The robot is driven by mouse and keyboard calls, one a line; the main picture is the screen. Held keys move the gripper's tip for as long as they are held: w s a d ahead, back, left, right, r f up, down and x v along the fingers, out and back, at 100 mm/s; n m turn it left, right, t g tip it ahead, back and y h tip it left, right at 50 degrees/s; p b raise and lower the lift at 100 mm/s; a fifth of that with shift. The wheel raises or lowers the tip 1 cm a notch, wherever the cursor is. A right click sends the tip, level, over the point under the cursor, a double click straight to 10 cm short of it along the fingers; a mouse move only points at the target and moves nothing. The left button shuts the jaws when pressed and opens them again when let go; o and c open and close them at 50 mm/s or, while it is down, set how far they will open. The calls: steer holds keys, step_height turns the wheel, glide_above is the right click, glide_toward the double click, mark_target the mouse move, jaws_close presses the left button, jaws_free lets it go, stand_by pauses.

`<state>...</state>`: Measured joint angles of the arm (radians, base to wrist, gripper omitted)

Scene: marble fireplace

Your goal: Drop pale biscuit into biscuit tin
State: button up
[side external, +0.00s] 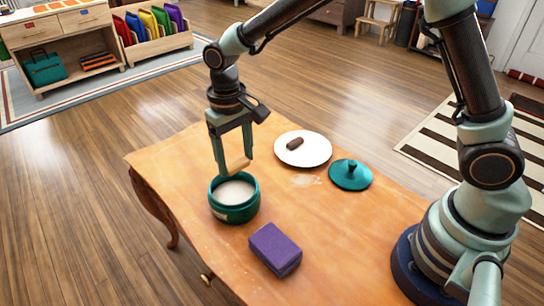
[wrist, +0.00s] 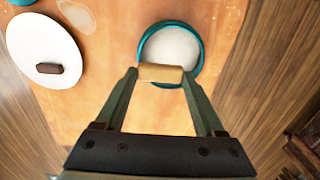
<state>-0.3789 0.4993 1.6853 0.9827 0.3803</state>
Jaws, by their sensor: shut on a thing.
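My gripper (side external: 235,170) is shut on the pale biscuit (side external: 238,165), which it holds crosswise between its fingertips. The biscuit also shows in the wrist view (wrist: 161,73). The biscuit tin (side external: 234,211) is a round teal pot with a pale inside, standing open on the table. In the side view the biscuit is above the tin's mouth. In the wrist view the biscuit covers the near part of the rim of the tin (wrist: 143,43). How high it is above the rim is hard to tell.
A white plate (side external: 315,155) with a dark brown biscuit (side external: 295,143) on it lies behind and right of the tin. A teal lid (side external: 350,175) lies beside the plate. A purple block (side external: 275,249) lies in front of the tin.

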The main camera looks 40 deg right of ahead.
mark_target(236, 162)
steer(key=shift+f, duration=2.05)
steer(key=o, duration=1.3)
step_height(236, 162, up, 11)
steer(key=shift+w+f, duration=0.15)
steer(key=shift+f, duration=0.05)
steer(key=shift+r, duration=0.75)
steer(key=shift+r, duration=0.1)
